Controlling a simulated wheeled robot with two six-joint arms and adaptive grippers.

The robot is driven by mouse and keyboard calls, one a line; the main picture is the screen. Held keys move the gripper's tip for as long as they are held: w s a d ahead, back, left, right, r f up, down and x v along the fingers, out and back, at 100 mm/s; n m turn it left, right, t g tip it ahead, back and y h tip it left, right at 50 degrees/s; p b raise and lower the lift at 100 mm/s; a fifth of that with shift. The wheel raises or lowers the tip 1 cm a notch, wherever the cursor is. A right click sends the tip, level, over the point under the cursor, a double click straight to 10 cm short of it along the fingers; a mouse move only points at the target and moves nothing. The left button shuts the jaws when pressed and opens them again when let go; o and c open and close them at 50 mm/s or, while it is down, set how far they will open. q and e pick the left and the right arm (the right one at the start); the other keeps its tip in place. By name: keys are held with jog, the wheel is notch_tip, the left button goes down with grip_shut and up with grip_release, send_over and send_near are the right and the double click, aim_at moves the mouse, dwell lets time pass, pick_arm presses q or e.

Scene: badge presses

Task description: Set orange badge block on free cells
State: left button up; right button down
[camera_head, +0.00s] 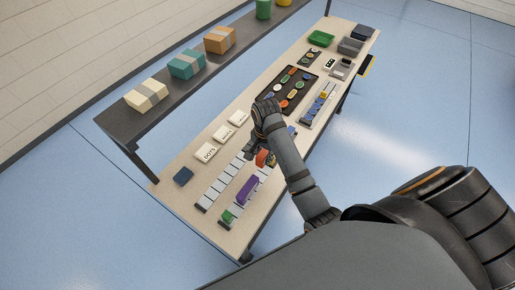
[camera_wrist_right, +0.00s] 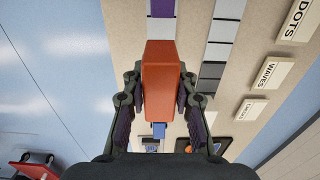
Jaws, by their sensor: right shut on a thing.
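My right gripper (camera_head: 267,160) is shut on the orange badge block (camera_head: 262,157) over the near cell strip (camera_head: 209,225). In the right wrist view the orange block (camera_wrist_right: 160,85) sits between the two fingers (camera_wrist_right: 160,100), lined up with the strip. I cannot tell whether it touches the cells below. A purple block (camera_head: 247,188) and a green block (camera_head: 229,216) stand on the same strip, and the purple one also shows in the wrist view (camera_wrist_right: 162,8). A blue block (camera_wrist_right: 159,130) shows on the orange block's other side. My left gripper is out of view.
A second strip of pale cells (camera_head: 220,184) runs alongside. Label plates DOTS (camera_head: 206,152), WAVES (camera_head: 224,134) and another (camera_head: 239,118) stand behind. A dark tray (camera_head: 268,99) of colored badges lies farther along the table. A shelf with boxes (camera_head: 187,65) runs behind.

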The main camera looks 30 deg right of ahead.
aim_at(263, 173)
jog(key=shift+d+f, duration=0.15)
jog(key=shift+f, duration=0.15)
jog(key=shift+f+b, duration=0.25)
jog(key=shift+b, duration=0.3)
jog(key=f+b, duration=0.1)
jog(key=b, duration=0.1)
jog(key=f+b, duration=0.2)
jog(key=shift+w+a, duration=0.1)
jog(key=shift+a, duration=0.25)
jog(key=shift+d+f+b, duration=0.1)
jog(key=shift+f+b, duration=0.05)
jog(key=shift+b, duration=0.3)
notch_tip(263, 173, down, 4)
jog(key=shift+f+b, duration=0.1)
jog(key=shift+b, duration=0.35)
jog(key=shift+f, duration=0.45)
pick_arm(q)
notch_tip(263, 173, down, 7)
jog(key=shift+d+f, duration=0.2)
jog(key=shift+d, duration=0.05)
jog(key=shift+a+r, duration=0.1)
pick_arm(e)
jog(key=shift+f, duration=0.2)
jog(key=c, duration=1)
grip_release()
